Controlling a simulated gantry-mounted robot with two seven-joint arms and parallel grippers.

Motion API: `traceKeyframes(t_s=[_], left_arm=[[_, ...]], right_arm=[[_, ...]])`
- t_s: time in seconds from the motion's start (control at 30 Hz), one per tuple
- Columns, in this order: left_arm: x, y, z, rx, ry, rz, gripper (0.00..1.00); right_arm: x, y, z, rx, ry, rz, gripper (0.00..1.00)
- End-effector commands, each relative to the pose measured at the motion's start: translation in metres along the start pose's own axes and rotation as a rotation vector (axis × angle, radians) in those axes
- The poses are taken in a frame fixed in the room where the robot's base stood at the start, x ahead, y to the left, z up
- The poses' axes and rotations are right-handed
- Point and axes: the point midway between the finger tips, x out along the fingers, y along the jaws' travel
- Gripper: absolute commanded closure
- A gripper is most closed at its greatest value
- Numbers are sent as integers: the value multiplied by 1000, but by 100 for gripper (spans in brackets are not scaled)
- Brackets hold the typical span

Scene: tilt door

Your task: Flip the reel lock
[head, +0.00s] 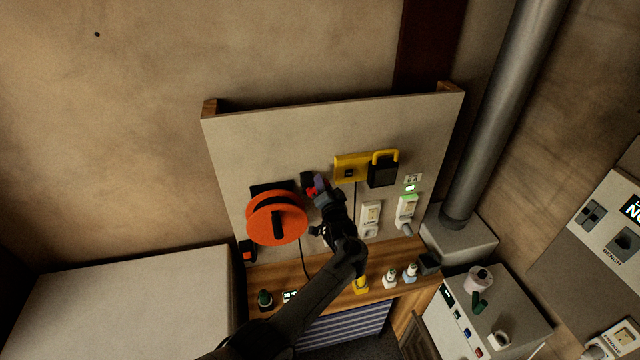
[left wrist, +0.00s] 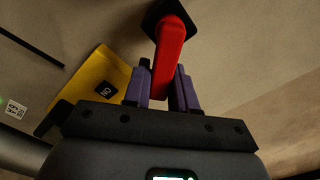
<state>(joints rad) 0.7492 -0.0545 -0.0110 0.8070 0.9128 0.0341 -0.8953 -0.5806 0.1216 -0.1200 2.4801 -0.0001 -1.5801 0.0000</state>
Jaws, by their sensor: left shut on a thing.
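An orange reel (head: 276,220) with a dark handle is mounted on the upright grey panel. A red lever (head: 311,191) on a black base (head: 307,178) sits just to the right of the reel, high on the panel. I take this lever to be the reel lock. In the left wrist view, the red lever (left wrist: 172,55) runs down from its black base between the purple fingers of my left gripper (left wrist: 163,88). My left gripper (head: 318,186) is shut on the lever, and its fingers partly cover it in the head view. My right gripper is not in view.
A yellow box (head: 349,168) with a black padlock-like block (head: 383,173) is right of the lever. White sockets (head: 371,213) sit lower right. A wooden ledge (head: 330,296) with small items runs below the panel. A thick pipe (head: 500,110) stands at right.

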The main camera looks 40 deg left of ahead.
Motion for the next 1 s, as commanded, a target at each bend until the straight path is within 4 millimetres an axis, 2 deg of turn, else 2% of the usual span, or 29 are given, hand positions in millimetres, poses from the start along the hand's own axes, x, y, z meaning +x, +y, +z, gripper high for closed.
traceKeyframes(t_s=[0.2, 0.5, 1.0], left_arm=[[0, 10, 2, 199, -1, 1, 100], [0, 19, 5, 408, -1, -1, 100], [0, 23, 7, 527, -1, 0, 100]], right_arm=[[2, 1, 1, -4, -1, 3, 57], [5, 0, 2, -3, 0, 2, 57], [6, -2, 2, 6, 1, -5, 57]])
